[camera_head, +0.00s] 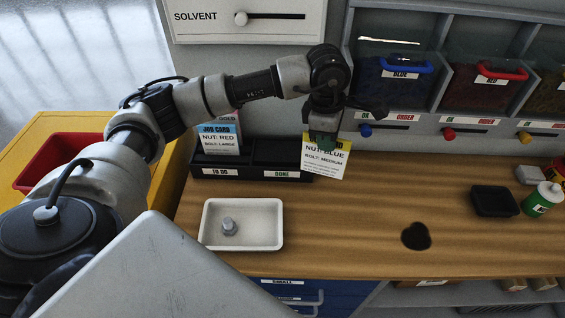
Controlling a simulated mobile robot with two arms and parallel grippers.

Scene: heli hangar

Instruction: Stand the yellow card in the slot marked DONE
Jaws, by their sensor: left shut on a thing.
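The yellow card (325,167), with a yellow top band and the text "NUT: BLUE, BOLT: MEDIUM", hangs nearly upright with a slight tilt. My left gripper (323,140) is shut on its top edge. The card is at the right end of the black card rack (240,171), overlapping that end in the picture; I cannot tell whether they touch. The rack has a left slot marked TO DO (220,172) and a right slot marked DONE (281,174). The DONE slot looks empty. My right gripper is not in view.
A blue-banded job card (219,140) stands in the TO DO slot, with another behind it. Bins with coloured handles (405,68) line the back.

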